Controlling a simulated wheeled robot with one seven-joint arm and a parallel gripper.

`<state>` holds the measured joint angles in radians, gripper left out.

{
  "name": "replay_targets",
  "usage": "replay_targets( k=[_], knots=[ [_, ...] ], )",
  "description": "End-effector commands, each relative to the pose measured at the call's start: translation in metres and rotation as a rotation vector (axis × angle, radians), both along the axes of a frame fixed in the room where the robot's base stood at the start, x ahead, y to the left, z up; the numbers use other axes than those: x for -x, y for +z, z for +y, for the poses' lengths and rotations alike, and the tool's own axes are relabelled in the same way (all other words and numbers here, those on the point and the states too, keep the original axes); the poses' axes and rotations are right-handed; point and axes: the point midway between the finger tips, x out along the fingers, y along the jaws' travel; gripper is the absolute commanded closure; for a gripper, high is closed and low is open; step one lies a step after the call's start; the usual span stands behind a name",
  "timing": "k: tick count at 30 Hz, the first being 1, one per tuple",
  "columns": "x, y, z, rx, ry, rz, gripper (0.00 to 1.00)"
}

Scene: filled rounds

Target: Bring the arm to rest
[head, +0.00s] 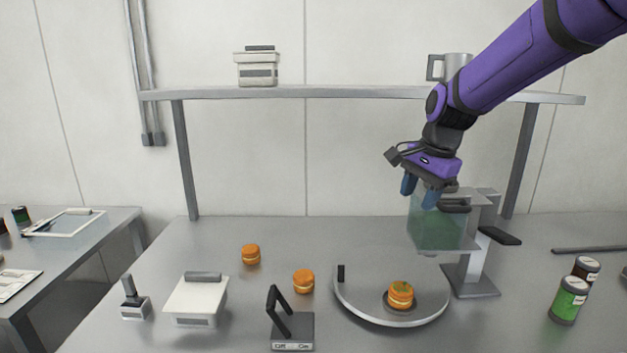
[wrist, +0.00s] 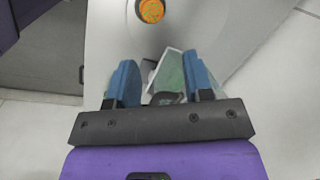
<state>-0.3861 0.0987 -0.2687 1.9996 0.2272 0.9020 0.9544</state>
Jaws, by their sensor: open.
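My gripper (head: 420,192) is raised over the right part of the table, its blue fingers pointing down. It is open, and nothing shows between its fingers in the head view. The fingertips are close to the top of a translucent green box (head: 436,232) on a grey stand (head: 470,274); I cannot tell whether they touch it. In the wrist view the two blue fingers (wrist: 160,72) are spread apart, with a green panel (wrist: 170,72) showing beyond and between them. My purple arm comes in from the upper right.
A round grey tray (head: 350,300) holds an orange filled round (head: 400,295). More rounds (head: 251,254) (head: 303,281) lie to its left. A white lidded box (head: 195,300), a black-armed device (head: 292,330) and jars (head: 568,300) stand around. A shelf (head: 330,92) spans behind.

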Motion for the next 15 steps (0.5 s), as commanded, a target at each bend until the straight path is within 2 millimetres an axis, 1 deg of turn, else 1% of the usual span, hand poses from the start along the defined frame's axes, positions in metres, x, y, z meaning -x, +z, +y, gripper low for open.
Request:
replay_targets(
  k=[1,6,10,15],
  knots=[
    [0.015,0.012,-0.009,0.0,0.041,-0.026,0.53],
    [0.064,0.038,-0.033,0.025,0.195,-0.106,0.53],
    [0.102,0.053,-0.048,0.06,0.315,-0.166,0.53],
    [0.153,0.064,-0.064,0.127,0.47,-0.244,0.53]
  ],
)
